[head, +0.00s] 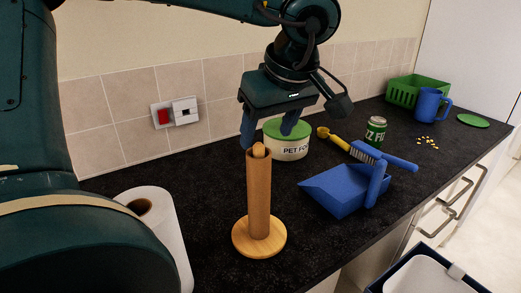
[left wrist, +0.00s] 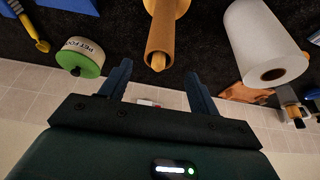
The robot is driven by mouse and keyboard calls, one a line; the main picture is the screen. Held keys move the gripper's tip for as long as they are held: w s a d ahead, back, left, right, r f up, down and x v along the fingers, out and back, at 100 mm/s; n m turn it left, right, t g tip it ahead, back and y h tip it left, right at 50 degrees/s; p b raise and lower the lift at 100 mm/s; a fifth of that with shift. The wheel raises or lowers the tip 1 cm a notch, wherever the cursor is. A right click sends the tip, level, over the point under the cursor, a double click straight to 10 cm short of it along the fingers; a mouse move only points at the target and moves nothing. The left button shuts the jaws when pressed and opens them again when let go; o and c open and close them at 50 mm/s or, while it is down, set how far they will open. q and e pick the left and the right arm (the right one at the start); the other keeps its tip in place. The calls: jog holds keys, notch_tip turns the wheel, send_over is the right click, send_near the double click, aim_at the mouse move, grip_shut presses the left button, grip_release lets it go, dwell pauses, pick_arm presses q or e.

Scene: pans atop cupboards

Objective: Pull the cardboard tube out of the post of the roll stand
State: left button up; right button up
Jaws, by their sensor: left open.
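The brown cardboard tube (head: 259,195) stands upright around the post of the wooden roll stand (head: 259,240). The post's rounded tip (head: 259,149) sticks out just above the tube. In the left wrist view the tube (left wrist: 161,35) shows with the post tip at its open end. My left gripper (head: 268,138) is open and empty, above and slightly behind the tube's top in the head view. Its two blue fingers (left wrist: 158,82) are apart with nothing between them. My right gripper is in neither view.
A white paper roll (head: 160,225) stands left of the stand. A pet food tin (head: 287,140) is behind it. A blue dustpan (head: 342,190) and brush (head: 380,156) lie right. A green can (head: 376,133), blue mug (head: 430,104) and green basket (head: 408,91) stand farther back. The tiled wall bounds the counter.

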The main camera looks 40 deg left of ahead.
aim_at(257, 164)
pick_arm(q)
jog(key=x, duration=1)
jog(key=shift+f, duration=0.15)
jog(key=shift+c, duration=0.3)
jog(key=shift+p, duration=0.3)
jog(key=c, duration=1)
